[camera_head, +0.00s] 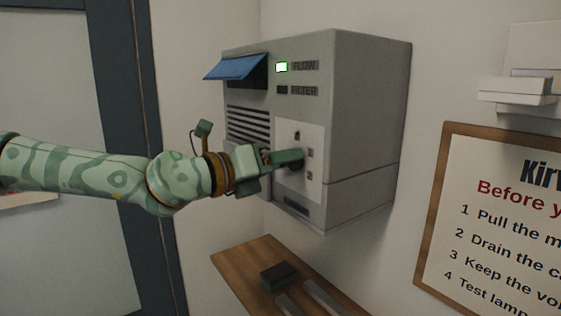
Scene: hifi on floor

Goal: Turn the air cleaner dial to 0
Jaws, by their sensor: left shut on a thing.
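The air cleaner (360,110) is a grey box on the wall, with a blue flap at its upper left and dark vent slats below that. A green light glows beside the word FLOW; the lamp beside FILTER is dark. Its dial (298,157) is on a pale panel on the front and is mostly hidden behind my gripper. Small dark marks show around the dial; I cannot read them or the dial's setting. My left gripper (292,160) reaches in from the left and is shut on the dial. My right gripper is not in view.
A wooden shelf (235,268) below the air cleaner holds a dark green block (280,275) and pale flat strips. A framed sign (500,220) hangs at the right, under a white wall fixture (520,85). A dark door frame (135,120) stands at the left.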

